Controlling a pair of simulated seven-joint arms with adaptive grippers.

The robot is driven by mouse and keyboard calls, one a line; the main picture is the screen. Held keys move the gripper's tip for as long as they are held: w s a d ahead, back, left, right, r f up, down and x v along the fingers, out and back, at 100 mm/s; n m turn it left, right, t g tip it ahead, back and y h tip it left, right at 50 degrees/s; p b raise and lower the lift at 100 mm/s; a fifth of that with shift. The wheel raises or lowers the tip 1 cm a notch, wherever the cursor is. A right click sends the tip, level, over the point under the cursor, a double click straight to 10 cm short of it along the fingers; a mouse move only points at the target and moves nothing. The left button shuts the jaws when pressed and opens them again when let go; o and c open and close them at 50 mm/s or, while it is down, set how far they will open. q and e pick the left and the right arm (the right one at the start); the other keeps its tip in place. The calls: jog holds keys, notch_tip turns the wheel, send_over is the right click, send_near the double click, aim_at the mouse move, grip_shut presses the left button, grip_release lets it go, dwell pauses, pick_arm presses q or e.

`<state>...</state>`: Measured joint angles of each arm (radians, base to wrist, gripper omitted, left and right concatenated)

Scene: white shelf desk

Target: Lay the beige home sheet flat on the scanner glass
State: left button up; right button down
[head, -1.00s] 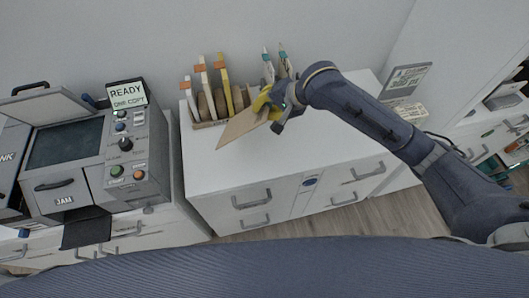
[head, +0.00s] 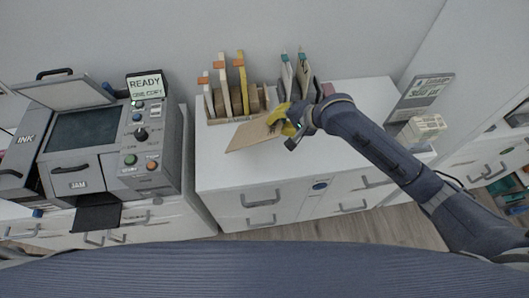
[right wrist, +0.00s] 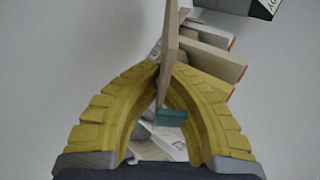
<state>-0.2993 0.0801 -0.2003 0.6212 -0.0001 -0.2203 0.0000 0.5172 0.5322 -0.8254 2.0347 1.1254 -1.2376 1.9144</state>
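The beige sheet (head: 256,133) is held by my right gripper (head: 284,117), tilted in the air in front of the folder rack on the white cabinet. In the right wrist view the yellow fingers (right wrist: 163,70) close on the sheet (right wrist: 171,42), which shows nearly edge-on. The scanner glass (head: 85,131) is a dark panel on the grey copier at left, with its lid (head: 68,93) raised. The glass looks bare. My left gripper is not in any view.
The rack (head: 238,118) holds several upright folders with orange and teal tabs. The copier's display (head: 145,86) reads READY. A gap separates copier and cabinet. A sign (head: 424,92) and a paper stack (head: 425,127) stand at right.

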jog(key=shift+f, duration=1.75)
jog(key=c, duration=1.8)
grip_release()
jog(key=shift+o, duration=0.2)
jog(key=v, duration=0.8)
